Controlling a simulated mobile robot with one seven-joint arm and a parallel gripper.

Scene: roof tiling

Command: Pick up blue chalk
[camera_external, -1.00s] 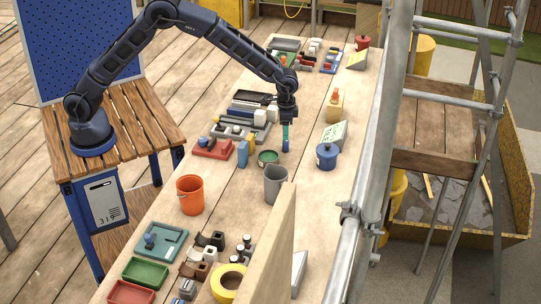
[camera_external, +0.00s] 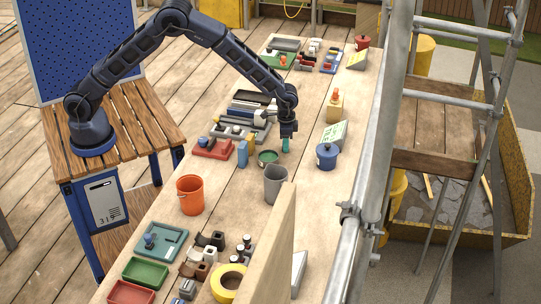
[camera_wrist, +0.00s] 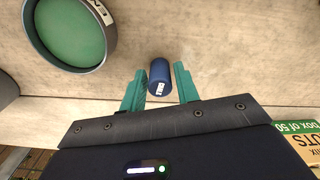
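The blue chalk (camera_wrist: 161,76), a short dark blue cylinder with a small white label, sits between the two teal fingers of my gripper (camera_wrist: 159,86) in the wrist view. The fingers are apart, one on each side of the chalk, with narrow gaps beside it. In the external view my gripper (camera_external: 286,149) is low over the worktable, just right of a round green-lined container. There the fingers hide the chalk.
The round container with a green inside (camera_external: 268,157) is close by; it also shows in the wrist view (camera_wrist: 70,30).

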